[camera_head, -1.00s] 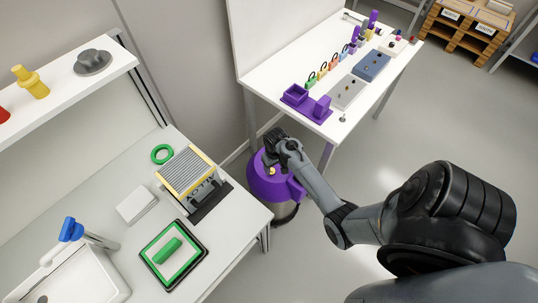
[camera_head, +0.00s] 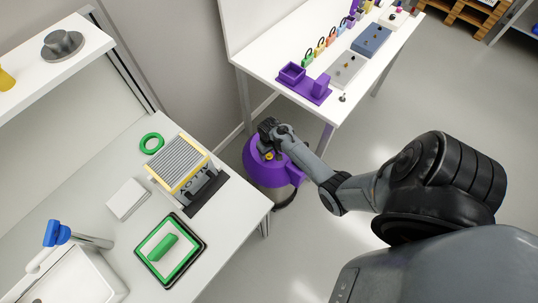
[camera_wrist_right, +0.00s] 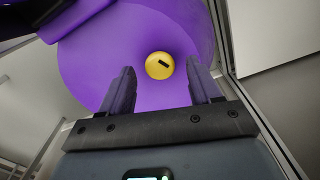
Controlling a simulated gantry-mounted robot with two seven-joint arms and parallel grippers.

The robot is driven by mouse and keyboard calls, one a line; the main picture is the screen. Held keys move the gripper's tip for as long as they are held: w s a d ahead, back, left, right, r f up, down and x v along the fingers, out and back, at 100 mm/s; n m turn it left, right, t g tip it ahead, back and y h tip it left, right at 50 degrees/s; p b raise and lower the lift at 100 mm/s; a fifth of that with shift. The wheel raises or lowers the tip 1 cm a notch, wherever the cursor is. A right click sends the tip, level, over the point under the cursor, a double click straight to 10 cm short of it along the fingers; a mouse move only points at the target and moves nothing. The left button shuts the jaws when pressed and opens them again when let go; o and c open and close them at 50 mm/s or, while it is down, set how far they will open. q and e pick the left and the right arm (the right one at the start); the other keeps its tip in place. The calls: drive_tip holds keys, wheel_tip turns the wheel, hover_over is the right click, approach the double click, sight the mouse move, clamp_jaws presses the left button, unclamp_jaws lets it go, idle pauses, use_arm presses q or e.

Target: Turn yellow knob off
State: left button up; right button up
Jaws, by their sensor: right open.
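The yellow knob (camera_wrist_right: 159,66) is a small round disc with a dark slot-like mark, set on top of a purple rounded machine (camera_wrist_right: 90,60). In the right wrist view it lies between and just beyond the two fingers of my right gripper (camera_wrist_right: 160,85), which is open and empty. In the head view the knob (camera_head: 269,156) shows as a small yellow spot on the purple machine (camera_head: 262,175), with my right gripper (camera_head: 266,134) close above it. Whether the fingertips touch the machine cannot be told. My left gripper is not in view.
The machine stands on the floor between a white bench (camera_head: 238,215) at left and a white table (camera_head: 270,60) behind. A yellow-framed device (camera_head: 178,165) and a green-bordered tray (camera_head: 198,260) rest on the bench. A purple holder (camera_head: 305,87) sits on the table's near corner.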

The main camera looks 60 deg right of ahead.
drive_tip(key=shift+f, duration=0.45)
drive_tip(key=shift+d+f, duration=0.1)
drive_tip(key=shift+f, duration=0.05)
drive_tip(key=shift+c, duration=0.2)
drive_tip(key=c, duration=1)
